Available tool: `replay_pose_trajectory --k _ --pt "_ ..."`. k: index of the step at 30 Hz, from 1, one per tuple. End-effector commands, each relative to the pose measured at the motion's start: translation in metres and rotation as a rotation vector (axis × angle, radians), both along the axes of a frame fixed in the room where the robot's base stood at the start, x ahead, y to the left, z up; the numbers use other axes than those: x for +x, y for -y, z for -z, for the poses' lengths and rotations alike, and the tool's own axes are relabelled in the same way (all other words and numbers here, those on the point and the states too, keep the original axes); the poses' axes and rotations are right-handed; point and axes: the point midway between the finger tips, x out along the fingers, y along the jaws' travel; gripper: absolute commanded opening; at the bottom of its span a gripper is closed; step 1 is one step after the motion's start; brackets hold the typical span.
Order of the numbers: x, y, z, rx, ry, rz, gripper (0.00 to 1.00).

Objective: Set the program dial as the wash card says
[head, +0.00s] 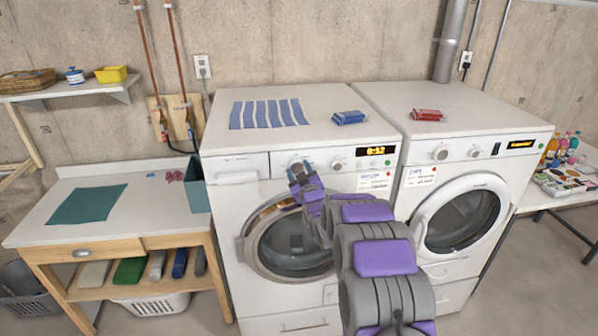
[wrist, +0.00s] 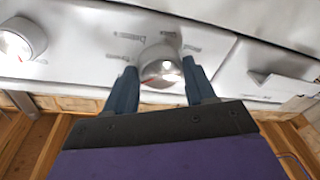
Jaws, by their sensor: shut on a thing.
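The left washing machine (head: 225,215) has a front panel with two round knobs. My gripper (head: 296,172) reaches the left knob, the program dial, and covers most of it in the head view. In the wrist view the dial (wrist: 161,66) sits between the two dark fingers of my gripper (wrist: 162,88), which is shut on it. A red mark shows on the dial's lower left there. Small labels around the dial are too blurred to read. A white card (head: 375,181) with a blue heading is fixed below the display; its text is too small to read.
The second knob (head: 336,166) is right of the dial, then a lit display (head: 376,151). The right machine (head: 470,215) has its own card (head: 420,176). A blue packet (head: 350,117) and striped cloth (head: 269,113) lie on top. A workbench (head: 50,232) stands left.

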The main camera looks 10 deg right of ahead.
Motion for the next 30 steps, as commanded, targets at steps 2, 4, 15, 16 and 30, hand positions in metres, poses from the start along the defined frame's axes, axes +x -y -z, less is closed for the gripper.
replay_pose_trajectory --k 2,4,15,16,30 --pt "-0.0009 -0.0013 0.0089 0.073 -0.016 0.0 0.24" --pt "-0.0009 -0.002 0.0093 0.14 -0.016 -0.001 0.24" --pt "-0.0008 -0.0047 0.0114 0.491 -0.017 0.0 0.24" --pt "-0.0008 -0.005 0.0116 0.519 -0.018 0.0 0.24" --pt "-0.0007 -0.0072 0.0124 0.969 -0.014 0.002 0.24"
